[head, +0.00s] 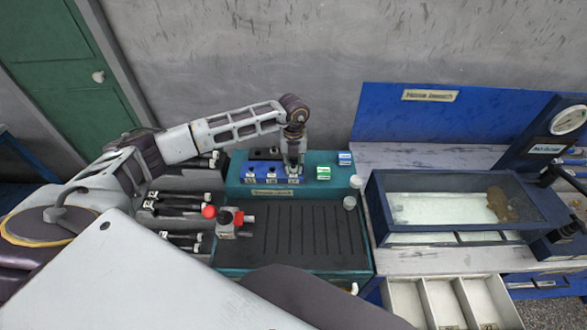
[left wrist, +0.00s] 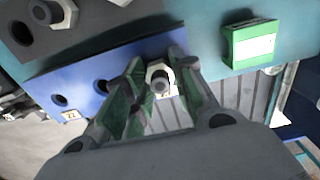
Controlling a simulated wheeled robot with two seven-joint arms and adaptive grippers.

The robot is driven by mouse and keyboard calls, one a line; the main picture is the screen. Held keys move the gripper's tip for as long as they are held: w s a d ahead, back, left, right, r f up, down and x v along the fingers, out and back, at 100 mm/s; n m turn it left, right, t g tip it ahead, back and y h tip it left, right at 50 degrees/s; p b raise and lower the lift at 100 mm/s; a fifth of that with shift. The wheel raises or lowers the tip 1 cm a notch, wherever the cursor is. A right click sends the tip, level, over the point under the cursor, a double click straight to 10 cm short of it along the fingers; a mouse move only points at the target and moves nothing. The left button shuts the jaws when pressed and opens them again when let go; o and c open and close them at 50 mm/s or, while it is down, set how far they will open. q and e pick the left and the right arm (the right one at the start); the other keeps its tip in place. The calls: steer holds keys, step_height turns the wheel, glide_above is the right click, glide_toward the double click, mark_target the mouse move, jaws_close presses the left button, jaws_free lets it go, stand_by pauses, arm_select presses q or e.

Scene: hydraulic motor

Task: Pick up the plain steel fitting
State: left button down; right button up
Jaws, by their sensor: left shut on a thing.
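The steel fitting (left wrist: 159,76), a hex piece with a dark round end, sits between my left gripper's fingers (left wrist: 157,68) in the left wrist view. The gripper is shut on it, at the blue block (left wrist: 75,85) with dark round holes. I cannot tell whether the fitting is still seated in the block. In the head view my left gripper (head: 293,168) points down over the right end of the blue block (head: 262,173), and the fitting is too small to make out there. My right gripper is not in view.
The teal bench unit (head: 235,190) carries a green labelled block (head: 323,173) and a ribbed dark mat (head: 300,243). A red-knobbed device (head: 230,220) stands at the mat's left. A glass-walled tank (head: 450,208) stands to the right. Another hex fitting (left wrist: 48,12) sits on a dark plate.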

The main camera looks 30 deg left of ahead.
mark_target(294, 163)
arm_select(q)
steer(key=shift+r, duration=0.15)
step_height(294, 163, up, 9)
steer(key=shift+f+b, duration=0.15)
steer(key=shift+b, duration=0.6)
steer(key=shift+r, duration=0.5)
